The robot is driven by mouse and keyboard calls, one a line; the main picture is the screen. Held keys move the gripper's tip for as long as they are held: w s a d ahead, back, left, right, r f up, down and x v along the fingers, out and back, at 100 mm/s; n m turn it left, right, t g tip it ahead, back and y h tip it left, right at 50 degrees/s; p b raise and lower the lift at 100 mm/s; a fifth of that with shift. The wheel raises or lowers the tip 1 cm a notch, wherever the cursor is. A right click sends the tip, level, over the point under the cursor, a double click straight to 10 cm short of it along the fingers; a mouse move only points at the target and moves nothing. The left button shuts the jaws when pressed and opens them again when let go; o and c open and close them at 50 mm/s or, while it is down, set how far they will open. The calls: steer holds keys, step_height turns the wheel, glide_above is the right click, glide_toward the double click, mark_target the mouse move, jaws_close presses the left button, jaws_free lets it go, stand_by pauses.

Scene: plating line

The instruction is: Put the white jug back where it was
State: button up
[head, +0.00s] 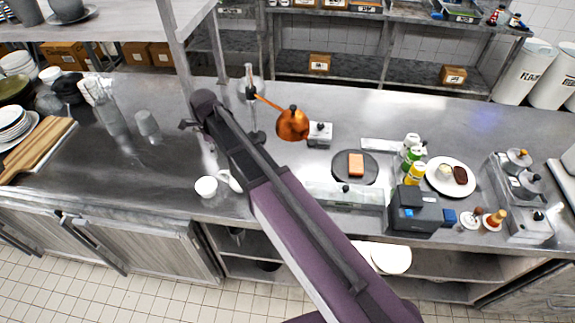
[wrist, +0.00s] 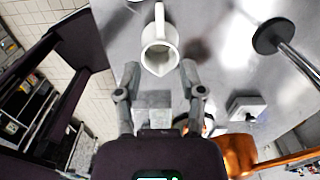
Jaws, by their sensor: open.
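The white jug (wrist: 159,52) stands on the steel counter, seen from above in the wrist view, its handle toward the top edge. In the head view the white jug (head: 206,187) is near the counter's front edge, left of my arm. In the head view my gripper is small and seen at the arm's far end, above the counter.
A copper pot (head: 292,124) and a small scale (head: 320,132) stand right of my arm. A metal stand (wrist: 290,50) is close by. A glass (head: 147,124) is to the left. A shelf post (head: 172,40) rises behind. Bare counter lies left of the jug.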

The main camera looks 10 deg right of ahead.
steer(key=s+d+n, duration=0.7)
steer(key=d+n, duration=0.3)
steer(key=d, duration=0.2)
steer(key=s+d+n, duration=0.8)
steer(key=d+n, duration=0.3)
steer(key=d, duration=0.1)
steer(key=shift+d, duration=0.3)
